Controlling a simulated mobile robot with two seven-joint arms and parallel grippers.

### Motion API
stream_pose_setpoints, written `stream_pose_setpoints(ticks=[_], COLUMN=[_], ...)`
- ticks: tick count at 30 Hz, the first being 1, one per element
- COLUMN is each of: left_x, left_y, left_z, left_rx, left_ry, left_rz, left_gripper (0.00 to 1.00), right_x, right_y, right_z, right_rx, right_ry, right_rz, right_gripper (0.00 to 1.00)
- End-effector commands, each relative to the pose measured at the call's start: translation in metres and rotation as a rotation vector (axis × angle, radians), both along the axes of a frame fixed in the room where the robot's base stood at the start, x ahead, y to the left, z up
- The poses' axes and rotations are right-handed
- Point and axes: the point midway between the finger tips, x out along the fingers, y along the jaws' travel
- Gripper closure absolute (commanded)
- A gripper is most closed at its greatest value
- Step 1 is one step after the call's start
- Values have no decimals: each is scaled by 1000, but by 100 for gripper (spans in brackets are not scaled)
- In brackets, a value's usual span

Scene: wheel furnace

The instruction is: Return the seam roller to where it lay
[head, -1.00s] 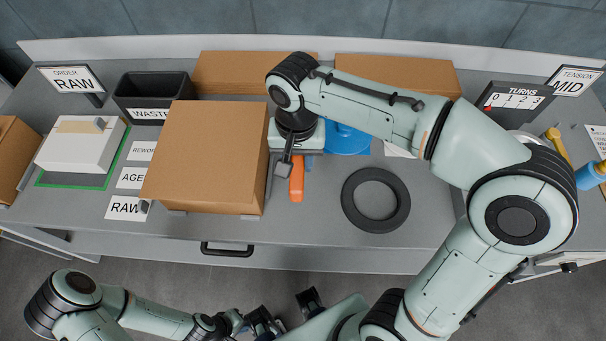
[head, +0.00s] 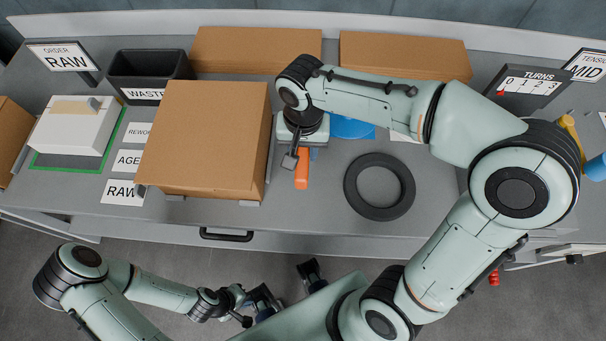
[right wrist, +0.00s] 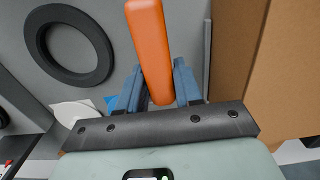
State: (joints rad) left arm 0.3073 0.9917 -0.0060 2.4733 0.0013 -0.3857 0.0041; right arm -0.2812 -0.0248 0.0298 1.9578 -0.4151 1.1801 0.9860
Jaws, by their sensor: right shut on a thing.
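The seam roller shows as an orange handle (head: 302,170) in the head view, over the grey bench between the large cardboard box and the black ring. In the right wrist view the orange handle (right wrist: 151,45) stands between two blue fingers. My right gripper (right wrist: 158,88) is shut on it. In the head view my right wrist hides most of that gripper and the roller's other end. I cannot tell whether the roller touches the bench. My left gripper (head: 265,301) is low in front of the bench, away from the roller; its jaw opening is unclear.
The large cardboard box (head: 205,140) stands close left of my right gripper. A black ring (head: 379,187) lies to the right. A blue disc (head: 350,127) is partly hidden behind my wrist. A waste bin (head: 148,72) and a white box (head: 75,124) stand left. Bare bench lies around the ring.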

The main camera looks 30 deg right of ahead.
Motion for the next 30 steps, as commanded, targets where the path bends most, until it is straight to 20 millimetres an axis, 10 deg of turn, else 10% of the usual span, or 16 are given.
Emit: stream_pose_setpoints(ticks=[9, 30], left_x=[-4, -6], left_y=[0, 0], left_z=[-12, -18], left_rx=[0, 0], left_ry=[4, 7], left_rz=[0, 0], left_gripper=[100, 100], right_x=[-1, 0], right_y=[0, 0], right_z=[-73, -121], right_rx=[1, 1], right_ry=[3, -2], right_rz=[0, 0], right_gripper=[90, 90])
